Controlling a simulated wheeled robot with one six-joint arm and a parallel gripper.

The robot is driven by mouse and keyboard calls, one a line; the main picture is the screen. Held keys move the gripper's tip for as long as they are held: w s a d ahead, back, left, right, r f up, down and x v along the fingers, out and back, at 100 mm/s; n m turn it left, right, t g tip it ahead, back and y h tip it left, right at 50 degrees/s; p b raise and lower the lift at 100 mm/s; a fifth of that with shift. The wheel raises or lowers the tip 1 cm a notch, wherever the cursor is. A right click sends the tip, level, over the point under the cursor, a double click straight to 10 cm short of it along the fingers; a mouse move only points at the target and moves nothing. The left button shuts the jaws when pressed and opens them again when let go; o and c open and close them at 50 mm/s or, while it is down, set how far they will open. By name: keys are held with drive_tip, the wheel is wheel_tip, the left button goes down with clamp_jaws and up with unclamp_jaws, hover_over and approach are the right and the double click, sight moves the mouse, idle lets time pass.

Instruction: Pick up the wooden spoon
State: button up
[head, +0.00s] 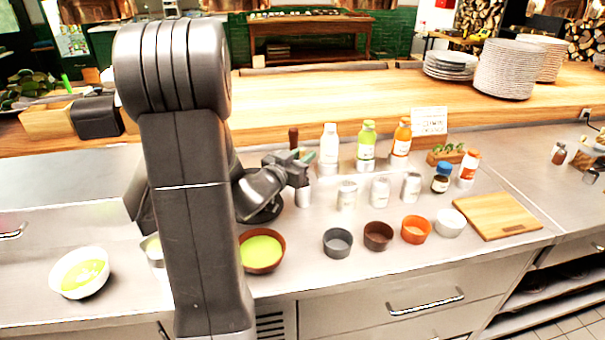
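My gripper (300,170) is above the steel counter, left of the bottles. It is small and dark here, and I cannot tell whether its fingers are open or shut. A dark brown upright piece (293,138) and a green tip (309,156) show right behind and beside my gripper. A metal cylinder (302,196) stands just below it. I cannot make out a wooden spoon for certain; the brown piece may be a handle, and my gripper and arm hide part of that area.
White, green and orange bottles (367,140) stand right of my gripper, with several metal shakers (380,190) before them. Small bowls (378,236) line the front, beside a cutting board (497,215). A brown bowl (270,268) and white bowl (97,287) hold green contents. Plates (505,70) stand behind.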

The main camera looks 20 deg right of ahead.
clamp_jaws()
